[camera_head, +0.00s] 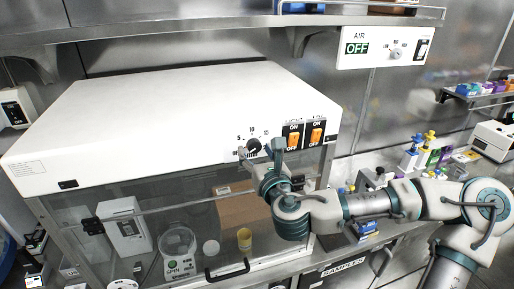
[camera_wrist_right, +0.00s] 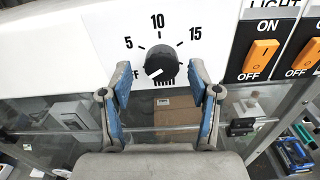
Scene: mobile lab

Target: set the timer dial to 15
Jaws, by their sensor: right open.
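The black timer dial (camera_wrist_right: 161,62) sits on the white front panel of the cabinet, with OFF, 5, 10 and 15 printed around it. Its white mark points to the lower left, near OFF. It also shows in the head view (camera_head: 252,147), partly crowded by my gripper. My right gripper (camera_wrist_right: 160,80) is open, one blue-padded finger on each side of the dial and a little below its centre. Gaps show between the fingers and the dial in the wrist view. The right gripper also shows in the head view (camera_head: 263,158). My left gripper is not in view.
Two orange rocker switches (camera_head: 293,136) sit just right of the dial. Below the panel, a clear front window (camera_head: 150,215) covers a cardboard box, a scale and small containers. An AIR control panel (camera_head: 390,50) hangs at the upper right. The bench at right holds several bottles.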

